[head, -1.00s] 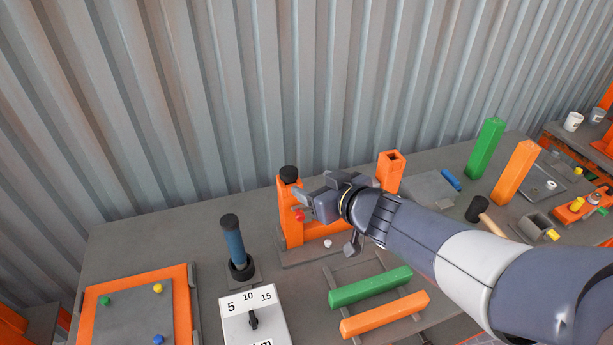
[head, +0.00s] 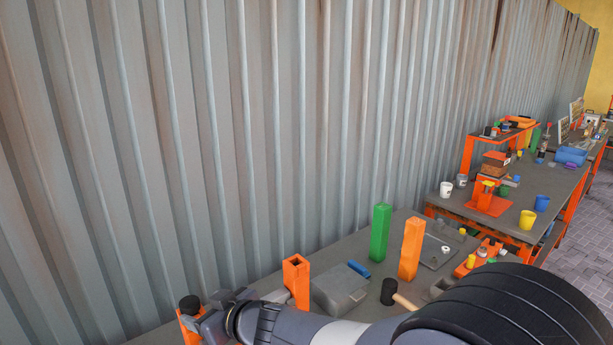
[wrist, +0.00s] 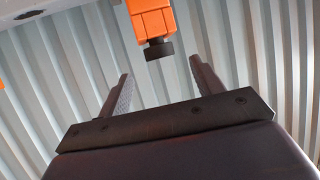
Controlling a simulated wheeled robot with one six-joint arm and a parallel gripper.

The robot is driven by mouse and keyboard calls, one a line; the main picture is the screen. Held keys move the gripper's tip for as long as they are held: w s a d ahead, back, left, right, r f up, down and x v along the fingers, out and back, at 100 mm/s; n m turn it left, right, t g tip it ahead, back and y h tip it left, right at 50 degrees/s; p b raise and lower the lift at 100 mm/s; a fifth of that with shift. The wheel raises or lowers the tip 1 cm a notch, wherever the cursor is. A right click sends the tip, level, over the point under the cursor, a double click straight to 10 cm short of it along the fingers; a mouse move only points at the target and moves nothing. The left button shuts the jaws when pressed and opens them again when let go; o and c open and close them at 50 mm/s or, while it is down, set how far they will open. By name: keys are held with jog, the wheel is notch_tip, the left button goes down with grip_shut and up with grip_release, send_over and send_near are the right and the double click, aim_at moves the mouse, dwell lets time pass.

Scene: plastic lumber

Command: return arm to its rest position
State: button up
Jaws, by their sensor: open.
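My gripper shows in the wrist view (wrist: 158,85) with its two fingers spread wide and nothing between them. Beyond the fingers is an orange block-shaped fixture (wrist: 150,20) with a black knob (wrist: 158,50); it is apart from the fingers. In the head view my arm reaches from the lower right toward the lower left. Its wrist is near the orange fixture with a black knob (head: 190,304) at the bottom edge. The fingertips are hard to make out there.
An orange hollow post (head: 297,280), a green post (head: 379,232) and an orange post (head: 410,248) stand on the grey bench. A mallet (head: 390,292) lies near my arm. A corrugated wall (head: 250,130) rises behind. Another bench (head: 510,205) with cups stands at right.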

aim_at(192, 304)
jog(key=x, duration=0.5)
jog(key=shift+r, duration=0.55)
